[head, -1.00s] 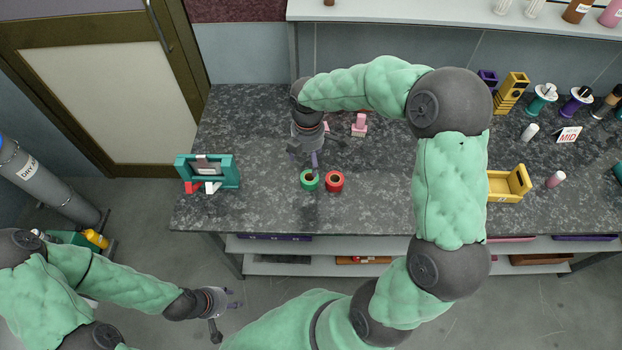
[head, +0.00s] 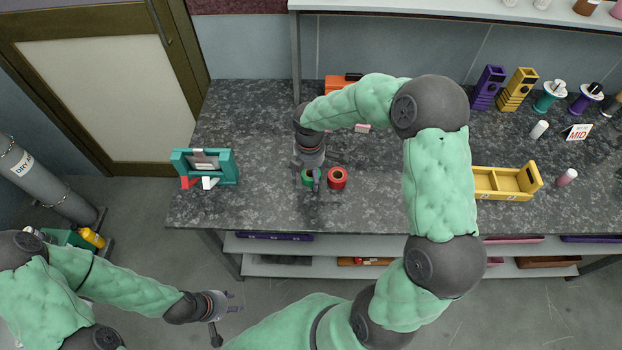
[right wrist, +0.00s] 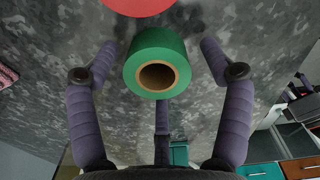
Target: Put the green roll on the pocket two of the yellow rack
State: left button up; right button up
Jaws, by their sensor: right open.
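The green roll (head: 308,177) lies on the dark stone bench, partly hidden in the head view by my right gripper (head: 314,178). In the right wrist view the green roll (right wrist: 157,63) shows its brown core, with the open fingers of my right gripper (right wrist: 160,75) around it on both sides, apart from it. The yellow rack (head: 508,182) stands at the right front of the bench; my arm is beside its left end and may hide part of it. My left gripper (head: 228,306) is empty with fingers apart, off the bench at the lower left.
A red roll (head: 338,177) stands just right of the green one. A teal frame (head: 206,167) with red and white pieces is on the left. Purple (head: 488,86) and yellow (head: 518,88) holders, spools and a MID sign (head: 577,133) stand at the back right. Bench left of the rolls is clear.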

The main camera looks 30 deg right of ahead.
jog(key=shift+f, duration=0.2)
jog(key=c, duration=1.3)
jog(key=shift+c, duration=0.2)
jog(key=shift+r, duration=0.1)
jog(key=shift+r+p, duration=0.35)
jog(key=shift+r, duration=0.3)
jog(key=s+a+r+p, duration=0.6)
jog(key=s+a+r, duration=0.2)
jog(key=s+r, duration=0.3)
jog(key=w+f+m, duration=0.2)
jog(key=w+m, duration=0.1)
jog(key=m, duration=0.2)
jog(key=w+a+f+m, duration=0.1)
jog(key=w+f+m, duration=0.1)
jog(key=m, duration=0.3)
jog(key=w+f+m, duration=0.2)
jog(key=w+m, duration=0.2)
jog(key=w, duration=0.1)
jog(key=shift+a+f+m, duration=0.2)
jog(key=shift+a+m, duration=0.05)
jog(key=shift+m, duration=0.15)
jog(key=shift+w+a+f+m, duration=0.1)
jog(key=shift+w+f+m, duration=0.3)
jog(key=shift+m, duration=0.3)
